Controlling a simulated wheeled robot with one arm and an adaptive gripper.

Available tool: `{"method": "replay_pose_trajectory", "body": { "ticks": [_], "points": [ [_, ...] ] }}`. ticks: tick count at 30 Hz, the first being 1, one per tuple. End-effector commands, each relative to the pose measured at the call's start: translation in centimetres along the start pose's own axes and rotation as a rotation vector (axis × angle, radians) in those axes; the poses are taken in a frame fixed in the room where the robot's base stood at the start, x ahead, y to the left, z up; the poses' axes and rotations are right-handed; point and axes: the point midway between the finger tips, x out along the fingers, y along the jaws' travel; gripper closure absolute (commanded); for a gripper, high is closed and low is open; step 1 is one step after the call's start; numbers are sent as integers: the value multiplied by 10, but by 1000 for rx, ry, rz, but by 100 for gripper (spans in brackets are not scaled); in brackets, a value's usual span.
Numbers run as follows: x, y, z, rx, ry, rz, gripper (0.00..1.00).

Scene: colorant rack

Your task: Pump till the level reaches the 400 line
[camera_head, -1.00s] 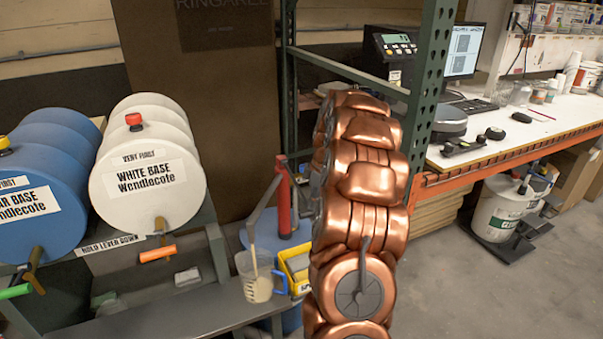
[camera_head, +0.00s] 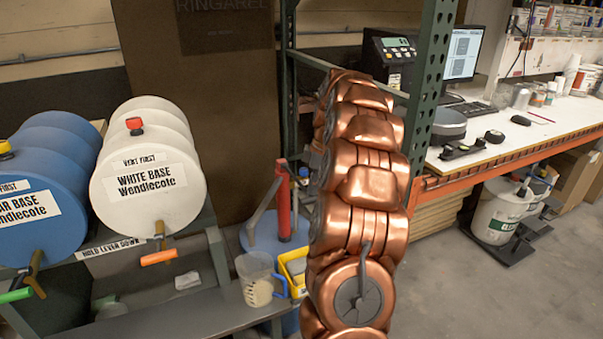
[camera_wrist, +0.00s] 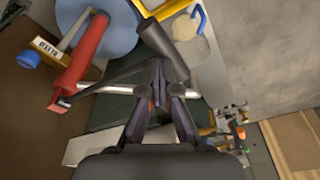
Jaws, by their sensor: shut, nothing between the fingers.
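The red pump (camera_head: 284,208) stands on a blue drum (camera_head: 262,238), with a grey bent spout (camera_head: 262,203) reaching down left above the jug. The clear jug (camera_head: 252,268) with a blue handle stands on the grey bench and holds cream liquid in its lower part. Its marks are too small to read. In the wrist view, the red pump (camera_wrist: 85,55) and the drum (camera_wrist: 125,22) lie at the upper left. My gripper (camera_wrist: 160,78) is shut and empty, beside a dark grey cylindrical bar. I cannot tell whether they touch. In the head view my copper-coloured arm hides the gripper.
A white drum (camera_head: 148,185) and a blue drum (camera_head: 40,190) with taps lie on a rack at left. A yellow bin (camera_head: 293,268) is close to the jug's right. A green rack post (camera_head: 432,90) stands beside my arm. Open floor lies at right.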

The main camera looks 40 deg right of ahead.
Motion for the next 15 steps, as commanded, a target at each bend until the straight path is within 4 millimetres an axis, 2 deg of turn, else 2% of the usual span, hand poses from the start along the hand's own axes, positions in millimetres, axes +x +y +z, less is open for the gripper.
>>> {"method": "replay_pose_trajectory", "body": {
  "ticks": [15],
  "points": [
    [-51, 0, -10, 1, 0, 1, 100]
  ]
}}
